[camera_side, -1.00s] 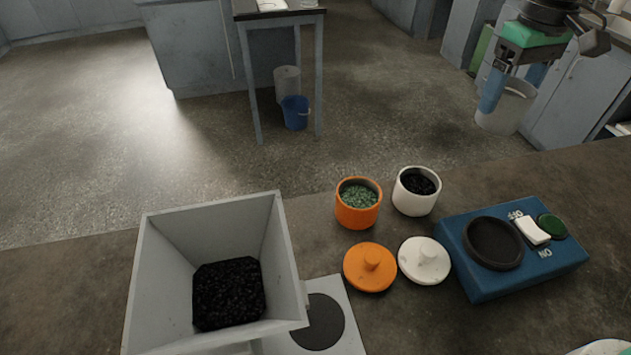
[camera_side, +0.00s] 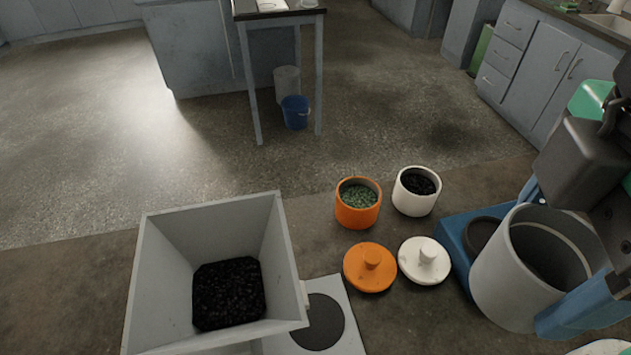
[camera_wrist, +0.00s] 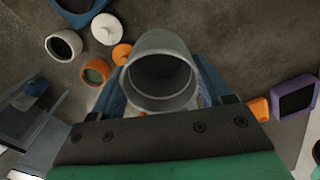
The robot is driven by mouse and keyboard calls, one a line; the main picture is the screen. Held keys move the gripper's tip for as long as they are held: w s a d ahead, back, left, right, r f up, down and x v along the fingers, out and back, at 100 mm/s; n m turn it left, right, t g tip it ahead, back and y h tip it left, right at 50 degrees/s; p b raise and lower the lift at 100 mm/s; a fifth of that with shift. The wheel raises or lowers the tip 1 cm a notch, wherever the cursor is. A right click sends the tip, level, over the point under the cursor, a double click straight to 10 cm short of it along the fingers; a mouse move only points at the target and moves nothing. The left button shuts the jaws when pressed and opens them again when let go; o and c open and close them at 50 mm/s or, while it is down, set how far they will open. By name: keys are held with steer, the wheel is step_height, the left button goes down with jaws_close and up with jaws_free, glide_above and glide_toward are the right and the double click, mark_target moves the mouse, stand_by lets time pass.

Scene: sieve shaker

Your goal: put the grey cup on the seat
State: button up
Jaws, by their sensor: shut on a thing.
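The grey cup (camera_side: 500,275) is an open, empty-looking cylinder at the right of the side view, held upright or nearly so. My gripper (camera_side: 548,260) is shut on it, with blue fingers on either side. The wrist view also shows the cup (camera_wrist: 160,98) between the fingers, its mouth facing the camera. In the side view the cup hides much of the blue box (camera_side: 455,245) and part of its dark round pad (camera_side: 480,236). Another dark round disc (camera_side: 320,322) lies on a pale plate beside the hopper. I cannot tell which one is the seat.
A grey hopper (camera_side: 157,270) with black grains stands front left. An orange pot (camera_side: 358,215) of green grains and a white pot (camera_side: 414,202) of black grains stand mid-bench, with an orange lid (camera_side: 368,275) and a white lid (camera_side: 425,268) before them. A purple-framed thing (camera_wrist: 277,97) shows in the wrist view.

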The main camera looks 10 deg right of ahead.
steer(key=shift+s+f, duration=0.2)
steer(key=shift+f, duration=0.2)
step_height(320, 180, down, 19)
steer(key=shift+f, duration=0.1)
stand_by(0.4)
steer(key=o, duration=1.2)
steer(key=shift+f, duration=0.1)
steer(key=shift+o, duration=0.2)
